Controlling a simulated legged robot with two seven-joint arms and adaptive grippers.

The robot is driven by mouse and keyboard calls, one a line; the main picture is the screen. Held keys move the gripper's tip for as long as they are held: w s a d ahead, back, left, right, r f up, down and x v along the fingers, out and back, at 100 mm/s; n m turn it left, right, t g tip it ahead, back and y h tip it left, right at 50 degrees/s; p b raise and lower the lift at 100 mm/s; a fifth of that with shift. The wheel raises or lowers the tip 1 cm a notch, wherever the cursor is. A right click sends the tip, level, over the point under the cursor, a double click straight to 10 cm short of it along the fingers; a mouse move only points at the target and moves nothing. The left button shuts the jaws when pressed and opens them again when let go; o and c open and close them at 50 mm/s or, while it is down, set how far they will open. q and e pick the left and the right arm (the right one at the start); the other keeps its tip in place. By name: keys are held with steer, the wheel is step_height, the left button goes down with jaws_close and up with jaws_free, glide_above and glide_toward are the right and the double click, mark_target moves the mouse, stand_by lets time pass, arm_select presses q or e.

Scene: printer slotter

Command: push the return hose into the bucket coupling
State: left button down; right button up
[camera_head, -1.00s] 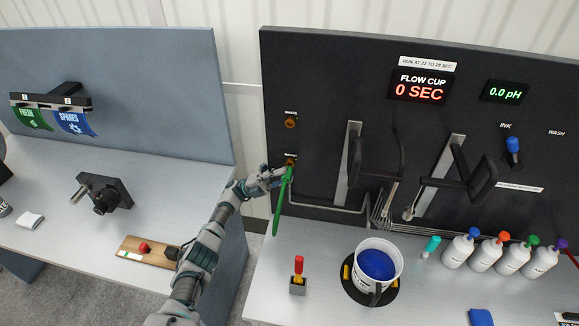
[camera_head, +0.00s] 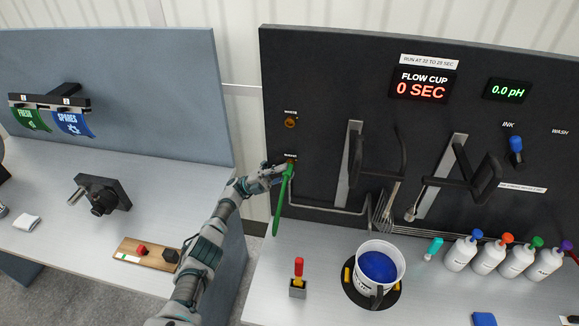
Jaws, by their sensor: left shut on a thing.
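The green return hose (camera_head: 281,204) hangs down along the left edge of the dark panel. My left gripper (camera_head: 281,169) is shut on its upper end, right at the lower brass coupling (camera_head: 291,160) on the panel. The gripper partly hides that spot, so I cannot tell whether the hose end is inside the coupling or only against it. The label above this coupling is too small to read surely. A second brass coupling (camera_head: 290,122), labelled WASTE, sits above it and is empty. My right gripper does not show.
A white bucket of blue ink (camera_head: 362,272) stands on a black round base on the bench. A red-handled tool in a small holder (camera_head: 298,278) is left of it. Several white bottles (camera_head: 490,258) stand at right. The bench between holder and panel is clear.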

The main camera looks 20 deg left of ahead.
arm_select(q)
steer(key=shift+f, duration=0.1)
stand_by(0.5)
steer(key=y+p, duration=0.3)
steer(key=r+g+y+p, duration=0.1)
steer(key=y+p, duration=0.2)
steer(key=p, duration=0.1)
steer(key=g+y+p, duration=0.1)
steer(key=y+p, duration=0.2)
steer(key=p, duration=0.1)
steer(key=shift+a+r+y, duration=0.15)
steer(key=shift+r+y, duration=0.1)
steer(key=shift+y, duration=0.05)
